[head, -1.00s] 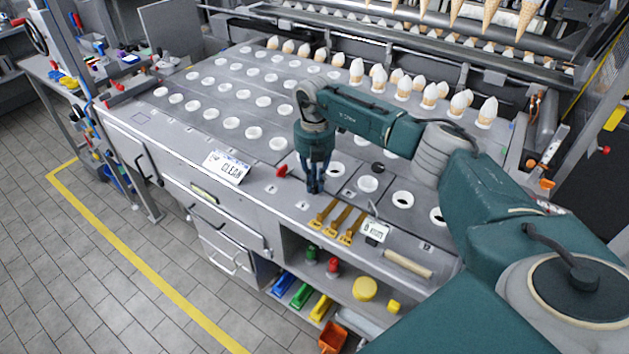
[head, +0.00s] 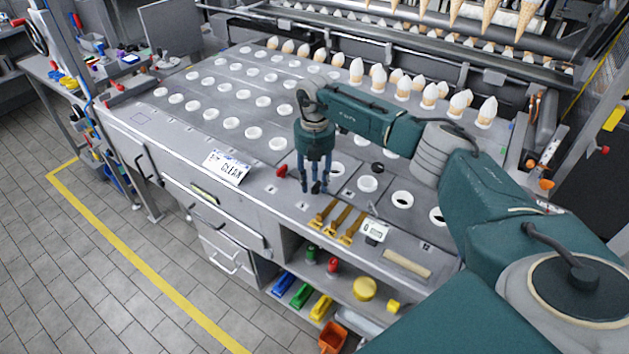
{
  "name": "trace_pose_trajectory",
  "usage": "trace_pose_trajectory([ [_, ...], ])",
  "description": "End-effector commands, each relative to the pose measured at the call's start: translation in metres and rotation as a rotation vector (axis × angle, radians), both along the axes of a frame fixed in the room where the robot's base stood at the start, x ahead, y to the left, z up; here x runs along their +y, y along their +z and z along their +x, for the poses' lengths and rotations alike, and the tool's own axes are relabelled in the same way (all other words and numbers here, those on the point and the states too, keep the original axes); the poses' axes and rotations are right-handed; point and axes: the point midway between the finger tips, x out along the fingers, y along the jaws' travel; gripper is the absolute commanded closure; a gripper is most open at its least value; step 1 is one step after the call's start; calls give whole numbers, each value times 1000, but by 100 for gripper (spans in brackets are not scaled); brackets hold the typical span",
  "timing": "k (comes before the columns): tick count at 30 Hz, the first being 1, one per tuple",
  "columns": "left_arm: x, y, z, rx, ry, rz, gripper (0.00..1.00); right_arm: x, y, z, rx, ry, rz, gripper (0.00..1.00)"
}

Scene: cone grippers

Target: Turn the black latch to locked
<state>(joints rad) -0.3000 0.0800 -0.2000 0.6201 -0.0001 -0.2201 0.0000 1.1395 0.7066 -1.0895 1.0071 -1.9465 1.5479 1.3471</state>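My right gripper (head: 316,187) points down at the front part of the grey worktop (head: 265,196). Its dark fingers are spread apart, and nothing shows between them. A small black knob-like piece (head: 377,168) stands on the worktop to the right of the gripper; I cannot tell whether it is the black latch. No other black latch can be made out, and the spot under the fingers is partly hidden. A red handle (head: 281,171) sits just left of the gripper. My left gripper is not in view.
A "CLEAN" sign (head: 227,168) lies to the left. Brass-coloured tools (head: 338,220), a small white display (head: 375,231) and a wooden rod (head: 407,264) lie at the front right. Rows of white-ringed holes and white-tipped cones (head: 461,103) fill the worktop behind.

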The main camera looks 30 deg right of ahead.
Motion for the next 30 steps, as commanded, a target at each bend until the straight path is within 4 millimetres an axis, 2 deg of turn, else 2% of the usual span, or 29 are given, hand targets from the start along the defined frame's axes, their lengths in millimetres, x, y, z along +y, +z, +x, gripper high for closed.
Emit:
trace_pose_trajectory([
  [6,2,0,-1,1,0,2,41,1,-1,-1,4,1,0,66],
  [10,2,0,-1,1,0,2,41,1,8,0,2,1,1,66],
  [24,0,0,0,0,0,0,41,0,99,0,0,1,1,66],
  [30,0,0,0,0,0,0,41,0,117,-1,1,0,0,66],
])
